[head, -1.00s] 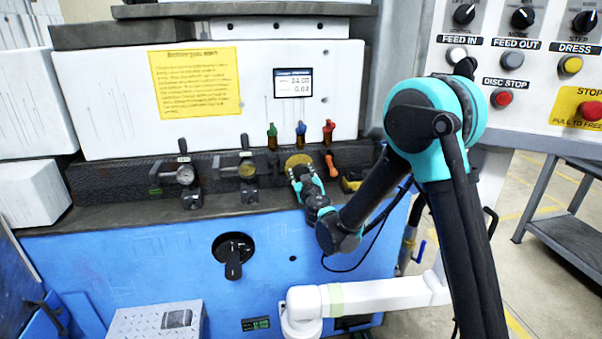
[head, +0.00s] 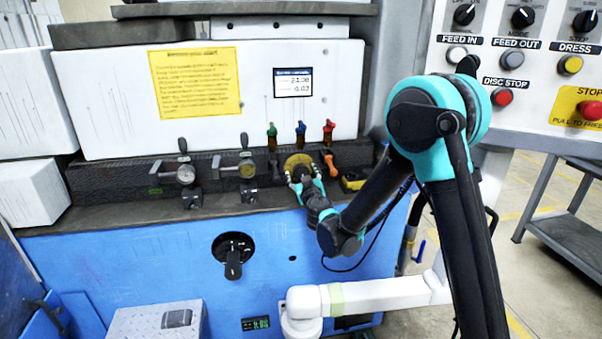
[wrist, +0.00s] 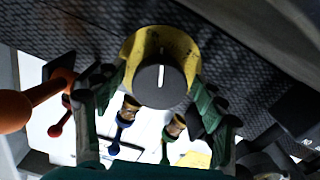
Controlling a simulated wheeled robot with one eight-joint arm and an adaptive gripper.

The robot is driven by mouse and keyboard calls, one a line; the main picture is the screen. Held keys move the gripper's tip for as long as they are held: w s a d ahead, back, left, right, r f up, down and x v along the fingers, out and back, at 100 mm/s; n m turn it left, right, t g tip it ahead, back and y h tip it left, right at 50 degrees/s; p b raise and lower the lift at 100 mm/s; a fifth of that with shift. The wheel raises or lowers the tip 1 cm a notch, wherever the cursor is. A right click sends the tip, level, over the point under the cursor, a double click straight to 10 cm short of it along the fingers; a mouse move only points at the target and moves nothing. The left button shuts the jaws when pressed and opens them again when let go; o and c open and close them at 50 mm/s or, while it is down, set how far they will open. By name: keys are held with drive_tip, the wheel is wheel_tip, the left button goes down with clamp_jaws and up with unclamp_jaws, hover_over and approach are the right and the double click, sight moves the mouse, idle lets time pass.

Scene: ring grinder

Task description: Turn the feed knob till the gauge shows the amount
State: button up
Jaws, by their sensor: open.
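The feed knob (wrist: 160,82) is dark with a white pointer line, set on a yellow dial (wrist: 190,50); the dial also shows in the head view (head: 298,161). My gripper (head: 303,180) is in front of the dial. In the wrist view its fingers (wrist: 155,105) are open, one on each side of the knob; I cannot tell whether they touch it. The gauge is a small display (head: 293,82) on the white panel above, with two lines that look like 24.08 and 0.03, too small to be sure.
Valves with green (head: 272,130), blue (head: 301,128) and red (head: 329,126) handles stand just above the dial. An orange handle (head: 329,161) is close on its right. Two small round dials (head: 186,174) sit to the left. A button panel (head: 530,60) is at the upper right.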

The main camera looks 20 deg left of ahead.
drive_tip(key=v, duration=1.1)
drive_tip(key=w+d+m+h, duration=0.2)
drive_tip(key=d+h, duration=0.1)
drive_tip(key=d, duration=0.5)
drive_tip(key=w+d+f+m+h, duration=0.1)
drive_tip(key=w+d+m+h, duration=0.15)
drive_tip(key=d, duration=0.65)
drive_tip(key=w+d+m+h, duration=0.15)
drive_tip(key=d+h, duration=0.25)
drive_tip(key=d, duration=0.4)
drive_tip(key=s+d+f+m+g+h, duration=0.1)
drive_tip(key=s+d+f+g, duration=0.15)
drive_tip(key=d, duration=0.45)
drive_tip(key=s+d+f+m+g+h, duration=0.1)
drive_tip(key=s+d+f+g+h, duration=0.2)
drive_tip(key=d, duration=0.5)
drive_tip(key=s+d+f+g+y, duration=0.2)
drive_tip(key=s+f, duration=0.2)
drive_tip(key=s, duration=0.5)
drive_tip(key=s+d+f+m+g+y, duration=0.1)
drive_tip(key=s+d+f+g+y, duration=0.1)
drive_tip(key=s, duration=0.8)
drive_tip(key=shift+d+f+g, duration=0.65)
drive_tip(key=shift+f+g, duration=0.1)
drive_tip(key=shift+f, duration=0.1)
drive_tip(key=shift+s, duration=0.1)
